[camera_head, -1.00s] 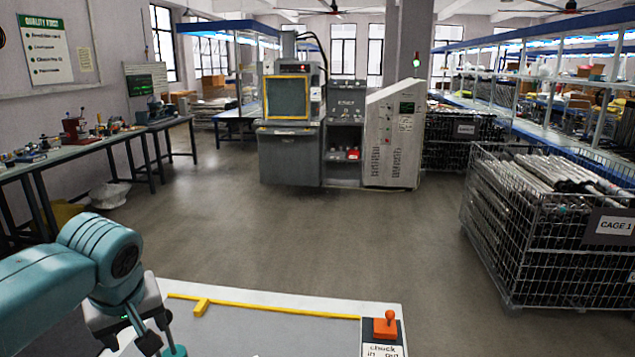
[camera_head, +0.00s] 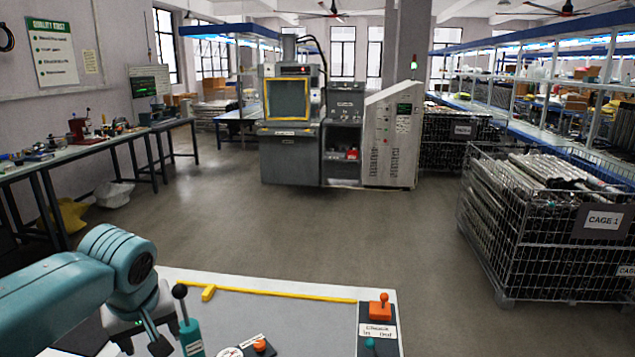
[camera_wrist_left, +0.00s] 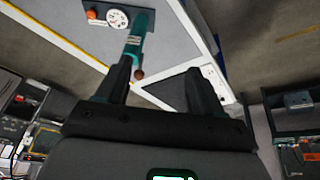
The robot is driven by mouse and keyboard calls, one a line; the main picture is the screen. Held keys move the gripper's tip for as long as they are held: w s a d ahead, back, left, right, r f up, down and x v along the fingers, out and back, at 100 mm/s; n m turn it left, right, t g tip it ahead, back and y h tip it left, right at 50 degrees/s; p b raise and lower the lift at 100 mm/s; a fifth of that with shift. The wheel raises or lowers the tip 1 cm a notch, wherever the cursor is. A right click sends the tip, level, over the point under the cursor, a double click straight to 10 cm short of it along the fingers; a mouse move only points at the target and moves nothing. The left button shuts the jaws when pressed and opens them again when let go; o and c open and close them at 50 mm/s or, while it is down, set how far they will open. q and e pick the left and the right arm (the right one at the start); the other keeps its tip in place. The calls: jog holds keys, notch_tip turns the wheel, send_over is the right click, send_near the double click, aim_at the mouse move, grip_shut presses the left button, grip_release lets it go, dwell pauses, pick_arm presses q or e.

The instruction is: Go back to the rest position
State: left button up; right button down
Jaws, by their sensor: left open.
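My left gripper (camera_head: 145,345) is at the lower left in the head view, at the left end of the grey-topped bench panel (camera_head: 300,315). In the left wrist view its two dark fingers (camera_wrist_left: 157,85) are spread apart with nothing held between them. A teal lever (camera_head: 188,335) with a black ball knob stands just right of the gripper, apart from it. In the left wrist view a teal lever (camera_wrist_left: 140,35) shows beyond the left finger, beside a round white gauge (camera_wrist_left: 117,18). My right gripper is not in view.
An orange knob (camera_head: 380,307) with a labelled plate is at the panel's right corner. A yellow strip (camera_head: 280,293) lines its far edge. A wire cage (camera_head: 540,235) of tubes stands right, a grey machine (camera_head: 290,120) at the back. The floor between is clear.

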pick_arm(q)
jog(key=s+d+f+m+g+h, duration=0.15)
jog(key=d+f, duration=0.35)
jog(key=f, duration=0.7)
jog(key=s+d+f+m+g+h, duration=0.1)
jog(key=d+f+m+h, duration=0.3)
jog(key=f, duration=0.8)
jog(key=s+d+f, duration=0.3)
jog(key=s+f, duration=0.6)
jog(key=s+d+f, duration=0.3)
jog(key=s+f, duration=0.5)
jog(key=s, duration=0.2)
jog(key=shift+s+d+f+n+g, duration=0.25)
jog(key=shift+f+n+g, duration=0.1)
jog(key=shift+f+g, duration=0.1)
jog(key=shift+h, duration=0.25)
